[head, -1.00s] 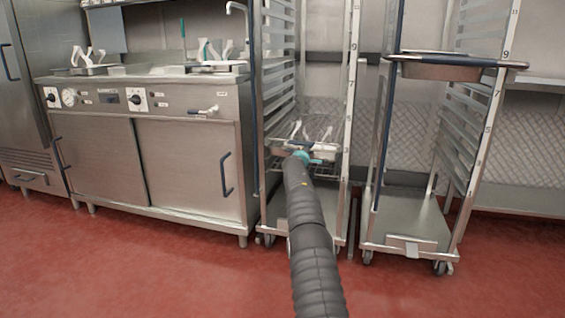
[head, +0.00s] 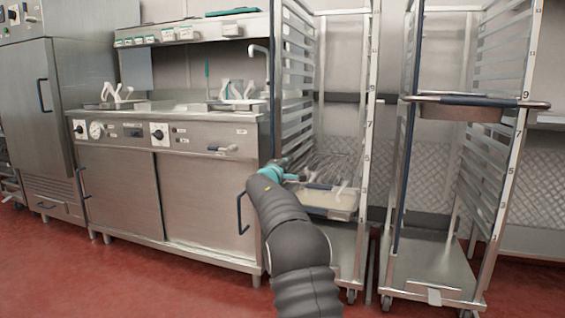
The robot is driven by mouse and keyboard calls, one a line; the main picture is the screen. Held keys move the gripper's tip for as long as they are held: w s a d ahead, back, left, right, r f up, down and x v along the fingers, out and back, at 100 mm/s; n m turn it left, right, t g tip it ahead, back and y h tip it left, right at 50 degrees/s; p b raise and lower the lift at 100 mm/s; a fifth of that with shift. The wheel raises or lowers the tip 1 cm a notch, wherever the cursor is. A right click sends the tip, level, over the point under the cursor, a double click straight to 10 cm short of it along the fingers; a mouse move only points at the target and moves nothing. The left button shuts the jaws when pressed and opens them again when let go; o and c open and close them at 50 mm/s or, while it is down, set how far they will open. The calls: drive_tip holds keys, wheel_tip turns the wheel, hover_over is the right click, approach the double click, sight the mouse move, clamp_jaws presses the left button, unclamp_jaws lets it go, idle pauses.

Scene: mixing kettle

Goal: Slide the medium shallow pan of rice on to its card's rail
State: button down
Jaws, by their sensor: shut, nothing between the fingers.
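My arm hides part of the rack's lower left. Numbers run down the right post, but no card is readable.
A second rack (head: 515,160) stands to the right, with a dark-edged tray (head: 470,102) at mid height. A steel counter (head: 200,195) with a tap and pans stands left of the rack, close to my arm. Red floor lies open in front.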

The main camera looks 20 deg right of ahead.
drive_tip(key=shift+s+d+r, duration=0.4)
drive_tip(key=shift+s, duration=0.1)
drive_tip(key=shift+s+a+r, duration=0.3)
drive_tip(key=shift+s+a, duration=0.1)
drive_tip(key=shift+a, duration=0.1)
drive_tip(key=shift+s+a+r, duration=0.25)
drive_tip(key=shift+s+a, duration=0.15)
drive_tip(key=shift+a, duration=0.05)
drive_tip(key=s+a+r+h, duration=0.1)
drive_tip(key=s+a+r, duration=0.3)
drive_tip(key=s+a, duration=0.2)
drive_tip(key=shift+s+r+t, duration=0.4)
drive_tip(key=shift+s, duration=0.05)
idle(2.0)
drive_tip(key=shift+a, duration=0.15)
drive_tip(key=s+a+r, duration=0.4)
drive_tip(key=s+a, duration=0.2)
drive_tip(key=s, duration=0.1)
drive_tip(key=shift+r+t+h, duration=0.3)
drive_tip(key=shift+r+h, duration=0.1)
idle(2.2)
